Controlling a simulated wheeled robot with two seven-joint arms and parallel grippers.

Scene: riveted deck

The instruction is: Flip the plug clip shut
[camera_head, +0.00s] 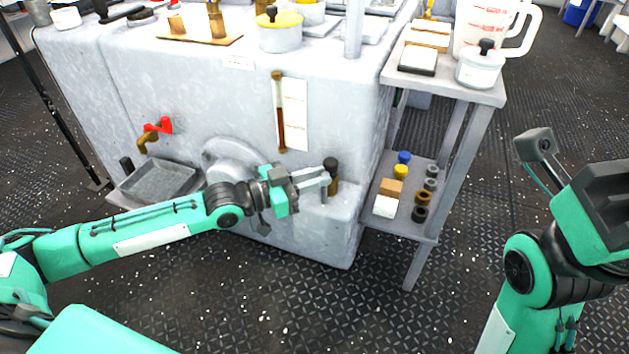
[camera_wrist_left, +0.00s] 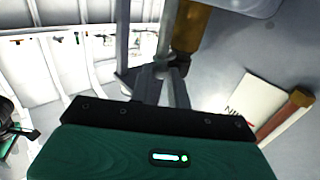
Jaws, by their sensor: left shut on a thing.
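A small brass fitting with a dark cap (camera_head: 331,172) stands on the ledge at the lower right of the big grey block; I take this to be the plug with its clip. My left gripper (camera_head: 326,184) reaches it from the left. Its jaws are shut on the dark clip part, at the side of the brass body. In the left wrist view the brass body (camera_wrist_left: 190,28) shows at the top, beside the fingers. The fingers partly hide the clip, and its exact angle is hard to tell. My right arm stands at the far right; its fingertips are out of view.
A red-filled gauge tube (camera_head: 280,115) hangs on the block's face above the fitting. A grey tray (camera_head: 158,183) and a red-handled tap (camera_head: 155,130) are at the left. A shelf stand (camera_head: 440,85) with several small items stands close to the right.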

